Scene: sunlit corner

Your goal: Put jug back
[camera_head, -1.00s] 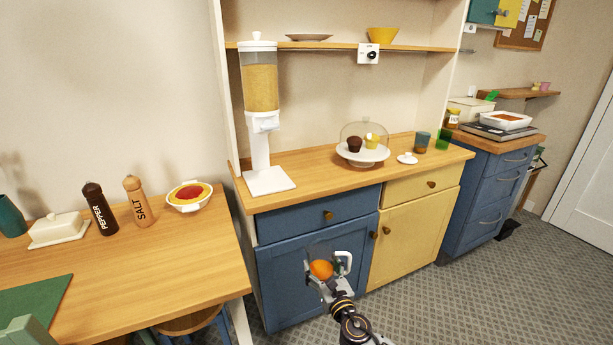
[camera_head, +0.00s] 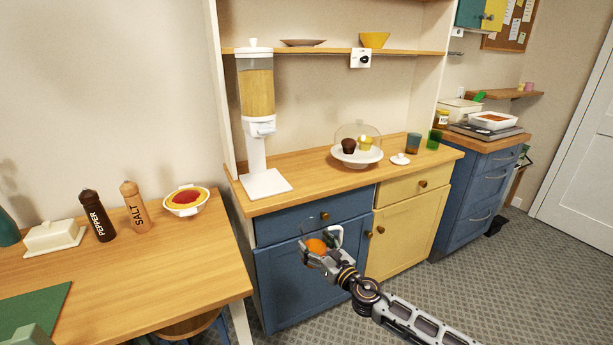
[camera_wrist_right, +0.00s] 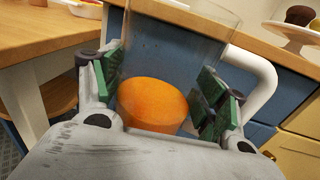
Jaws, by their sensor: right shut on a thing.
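The jug is clear, with orange contents (camera_head: 316,246) low inside it and a white handle (camera_head: 336,236). My right gripper (camera_head: 322,258) is shut on it, in front of the blue cabinet and below the counter top. In the right wrist view the clear jug wall (camera_wrist_right: 175,45) stands between the green-padded fingers of my right gripper (camera_wrist_right: 160,100). The orange contents (camera_wrist_right: 152,103) show low between them, and the white handle (camera_wrist_right: 260,75) sticks out to the right. My left gripper is not in view.
The wooden counter (camera_head: 310,190) has bare room between the white dispenser (camera_head: 266,184) and the domed cake stand (camera_head: 357,157). A white lid-like piece (camera_head: 400,159) and two tumblers (camera_head: 414,143) stand right of it. The dining table (camera_head: 150,265) is at left.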

